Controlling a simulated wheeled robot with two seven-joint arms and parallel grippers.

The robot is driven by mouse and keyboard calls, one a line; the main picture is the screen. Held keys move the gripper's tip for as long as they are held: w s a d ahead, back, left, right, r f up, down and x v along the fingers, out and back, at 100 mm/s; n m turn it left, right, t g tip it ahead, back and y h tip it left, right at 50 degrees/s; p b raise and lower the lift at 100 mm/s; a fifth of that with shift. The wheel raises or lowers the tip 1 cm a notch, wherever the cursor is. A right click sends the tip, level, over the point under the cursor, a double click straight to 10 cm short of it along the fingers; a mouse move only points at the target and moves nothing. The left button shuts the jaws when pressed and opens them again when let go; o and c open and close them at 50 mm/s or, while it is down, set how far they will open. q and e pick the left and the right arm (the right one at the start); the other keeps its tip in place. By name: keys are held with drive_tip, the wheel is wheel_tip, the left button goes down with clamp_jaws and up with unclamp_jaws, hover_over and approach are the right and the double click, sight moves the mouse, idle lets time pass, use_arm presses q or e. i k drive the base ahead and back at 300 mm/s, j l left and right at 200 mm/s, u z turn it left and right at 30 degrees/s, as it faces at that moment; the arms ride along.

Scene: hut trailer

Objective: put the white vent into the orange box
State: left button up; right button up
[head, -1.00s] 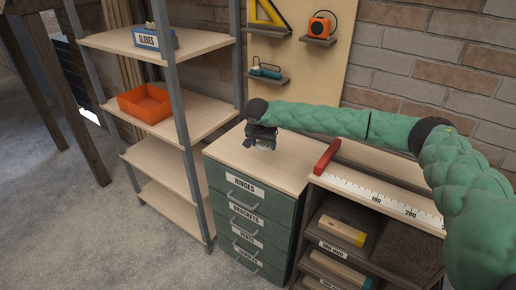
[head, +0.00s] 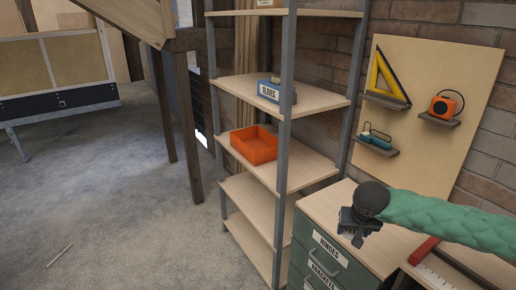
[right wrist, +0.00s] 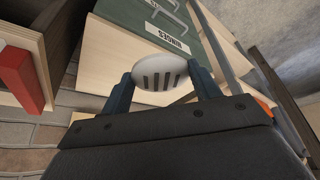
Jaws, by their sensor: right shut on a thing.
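The white vent (right wrist: 159,73) is a round white disc with dark slots, held between the fingers of my right gripper (right wrist: 163,88) in the right wrist view. In the head view my right gripper (head: 354,228) is above the front left of the drawer cabinet top, and the vent is hidden or too small to make out. The orange box (head: 262,138) is an open-topped tray on a middle shelf of the rack, to the left of and beyond the gripper. It looks empty. My left gripper is out of view.
The shelf rack's grey post (head: 283,140) stands between the gripper and the orange box. A blue gloves box (head: 277,94) sits on the shelf above. The drawer cabinet (head: 326,253) is below the gripper. Open floor (head: 110,190) lies at the left.

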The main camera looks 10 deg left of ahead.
sight(252, 146)
drive_tip(key=z, duration=3.25)
drive_tip(key=j+z, duration=0.1)
drive_tip(key=z, duration=0.3)
drive_tip(key=k+z, duration=0.1)
drive_tip(key=z, duration=0.75)
drive_tip(key=k+z, duration=0.25)
drive_tip(key=k, duration=1.3)
drive_tip(key=k+j+u, duration=0.2)
drive_tip(key=k, duration=1.4)
drive_tip(key=l, duration=0.1)
